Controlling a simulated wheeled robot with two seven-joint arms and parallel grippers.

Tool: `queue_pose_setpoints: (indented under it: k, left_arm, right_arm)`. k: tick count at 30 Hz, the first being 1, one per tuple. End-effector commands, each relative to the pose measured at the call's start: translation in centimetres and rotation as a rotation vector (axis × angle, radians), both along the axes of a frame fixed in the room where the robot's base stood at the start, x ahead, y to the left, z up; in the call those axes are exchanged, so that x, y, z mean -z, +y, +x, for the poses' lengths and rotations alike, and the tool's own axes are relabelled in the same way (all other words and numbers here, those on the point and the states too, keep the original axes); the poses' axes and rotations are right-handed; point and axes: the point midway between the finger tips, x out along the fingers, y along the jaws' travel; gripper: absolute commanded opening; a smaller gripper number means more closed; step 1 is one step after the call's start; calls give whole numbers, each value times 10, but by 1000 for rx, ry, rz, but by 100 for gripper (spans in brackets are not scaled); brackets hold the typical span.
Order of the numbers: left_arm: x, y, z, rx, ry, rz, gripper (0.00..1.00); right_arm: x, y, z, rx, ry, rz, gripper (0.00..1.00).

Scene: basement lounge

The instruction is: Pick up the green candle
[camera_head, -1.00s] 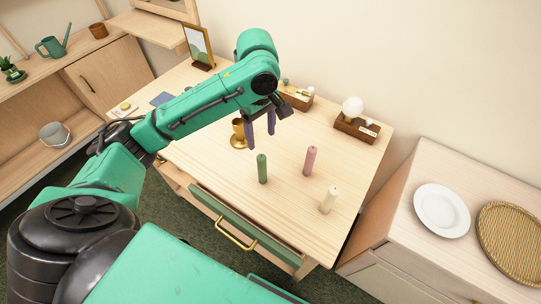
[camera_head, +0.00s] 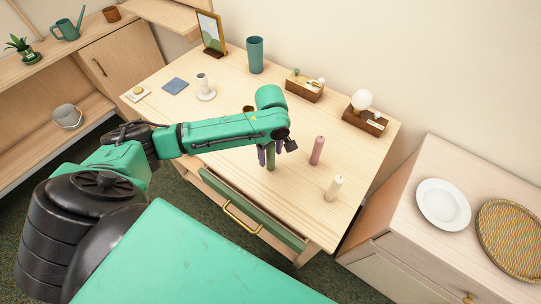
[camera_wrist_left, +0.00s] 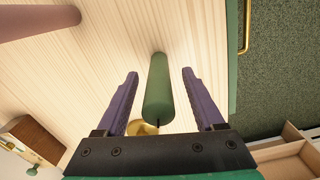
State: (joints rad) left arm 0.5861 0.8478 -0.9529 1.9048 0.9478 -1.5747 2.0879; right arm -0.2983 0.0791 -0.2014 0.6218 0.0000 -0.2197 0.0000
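The green candle (camera_head: 271,161) stands upright on the wooden desk, partly covered by my left gripper in the head view. My left gripper (camera_head: 270,155) is lowered over it, with one purple finger on each side. In the left wrist view the green candle (camera_wrist_left: 158,85) lies between the fingers of the open left gripper (camera_wrist_left: 160,75), with a visible gap on both sides. My right gripper is in neither view.
A pink candle (camera_head: 317,150) and a cream candle (camera_head: 334,188) stand to the right. A brass holder (camera_wrist_left: 142,128) is mostly hidden behind my arm in the head view. The green drawer front (camera_head: 245,208) with its brass handle is along the near desk edge.

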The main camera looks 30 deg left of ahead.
Motion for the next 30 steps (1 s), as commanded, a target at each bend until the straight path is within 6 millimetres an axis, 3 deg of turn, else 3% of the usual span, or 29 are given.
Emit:
queue_pose_setpoints:
  k: [1, 5, 6, 15, 20, 25, 30]
  left_arm:
    - [0, 0, 0, 0, 0, 0, 55]
    - [0, 0, 0, 0, -1, -1, 5]
    - [0, 0, 0, 0, -1, -1, 0]
    - [-2, 0, 1, 0, -2, -2, 0]
    - [-17, -1, 1, 0, -3, -2, 0]
    - [-62, -1, 2, 1, -8, -3, 0]
    - [-129, -1, 2, 1, -9, -3, 0]
  right_arm:
    - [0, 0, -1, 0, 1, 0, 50]
    - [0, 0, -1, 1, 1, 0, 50]
    - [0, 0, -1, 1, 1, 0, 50]
    - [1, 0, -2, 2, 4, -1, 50]
    - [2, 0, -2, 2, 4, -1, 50]
    - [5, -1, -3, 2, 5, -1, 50]
    - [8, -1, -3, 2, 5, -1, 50]
